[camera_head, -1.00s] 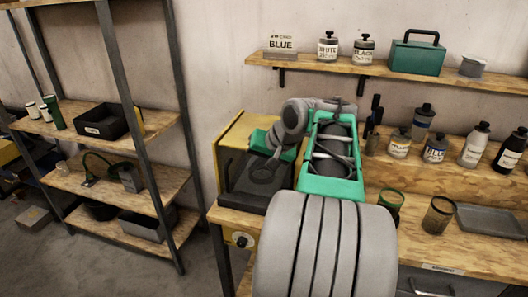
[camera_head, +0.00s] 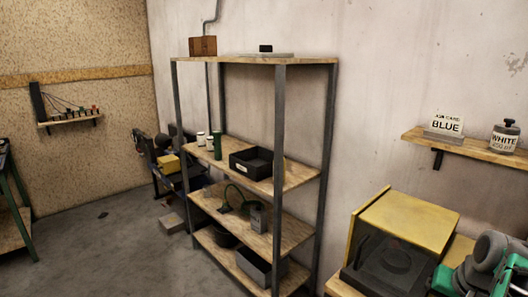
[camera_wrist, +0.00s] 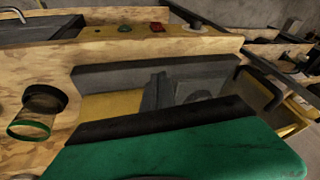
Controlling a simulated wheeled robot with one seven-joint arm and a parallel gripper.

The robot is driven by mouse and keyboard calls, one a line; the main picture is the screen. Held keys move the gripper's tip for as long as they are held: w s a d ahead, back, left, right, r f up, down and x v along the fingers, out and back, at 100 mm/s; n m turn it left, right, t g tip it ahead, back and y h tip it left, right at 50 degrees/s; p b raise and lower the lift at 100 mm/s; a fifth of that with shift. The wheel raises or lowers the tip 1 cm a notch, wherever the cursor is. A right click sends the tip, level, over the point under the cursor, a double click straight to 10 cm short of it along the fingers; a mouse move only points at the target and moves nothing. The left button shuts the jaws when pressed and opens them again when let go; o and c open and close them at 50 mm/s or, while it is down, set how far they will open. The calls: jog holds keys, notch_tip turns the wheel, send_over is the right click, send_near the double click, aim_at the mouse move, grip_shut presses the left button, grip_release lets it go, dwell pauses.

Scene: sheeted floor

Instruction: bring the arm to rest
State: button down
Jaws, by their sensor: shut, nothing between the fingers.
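My arm (camera_head: 490,265) shows only in part at the lower right edge of the head view, grey and green, beside the yellow box. My gripper's end is not clear in that view. In the wrist view a green part of mine with a black edge fills the bottom. Dark, narrow fingers (camera_wrist: 155,92) appear close together beyond it, with nothing seen held. Behind them are yellow and grey surfaces.
The yellow box (camera_head: 415,213) with a dark front stands on the bench, close to my arm. A shelf rack (camera_head: 279,130) stands to its left. Floor (camera_head: 110,250) at left is mostly clear.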

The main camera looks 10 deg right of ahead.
jog(key=s+a+f+n+g, duration=0.1)
jog(key=s+a+f, duration=0.15)
jog(key=a, duration=0.35)
jog(key=s+a+f+g, duration=0.1)
jog(key=a+f, duration=0.3)
jog(key=a, duration=0.2)
jog(key=w+a+r+n, duration=0.1)
jog(key=w+a+n, duration=0.1)
jog(key=a, duration=0.7)
jog(key=w+a+r+n+t+y, duration=0.1)
jog(key=w+a+n, duration=0.1)
jog(key=a+n, duration=0.3)
jog(key=a, duration=0.4)
jog(key=shift+w+a+r+n, duration=0.25)
jog(key=shift+a+n, duration=0.05)
jog(key=shift+a, duration=0.05)
